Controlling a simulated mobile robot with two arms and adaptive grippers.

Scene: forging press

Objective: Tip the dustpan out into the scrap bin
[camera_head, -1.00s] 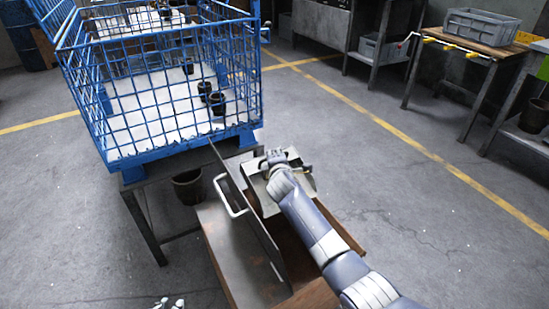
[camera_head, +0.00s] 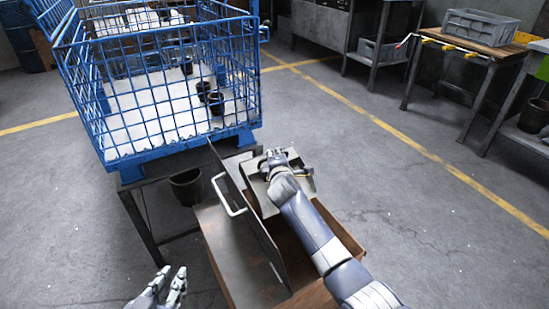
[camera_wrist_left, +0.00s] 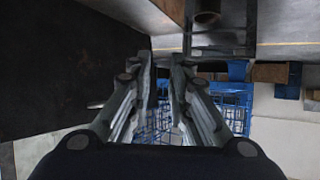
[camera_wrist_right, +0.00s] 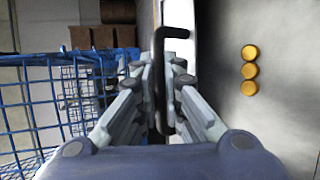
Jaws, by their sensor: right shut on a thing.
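The dustpan (camera_head: 258,192) is a pale grey metal pan over the far end of the scrap bin. My right gripper (camera_head: 273,160) is on it, shut on its dark hooked handle (camera_wrist_right: 173,35). The scrap bin (camera_head: 345,235) is a rust-brown box. A grey metal panel (camera_head: 250,220) with a pale handle (camera_head: 232,196) stands tilted along its left side. My left gripper (camera_head: 172,285) is open and empty, left of the bin; its parted fingers show in the left wrist view (camera_wrist_left: 161,75).
A blue wire cage (camera_head: 160,150) with several dark cups stands on a dark stand at left. A dark bucket (camera_head: 186,187) sits below it. Three yellow discs (camera_wrist_right: 249,71) show on a grey surface in the right wrist view.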

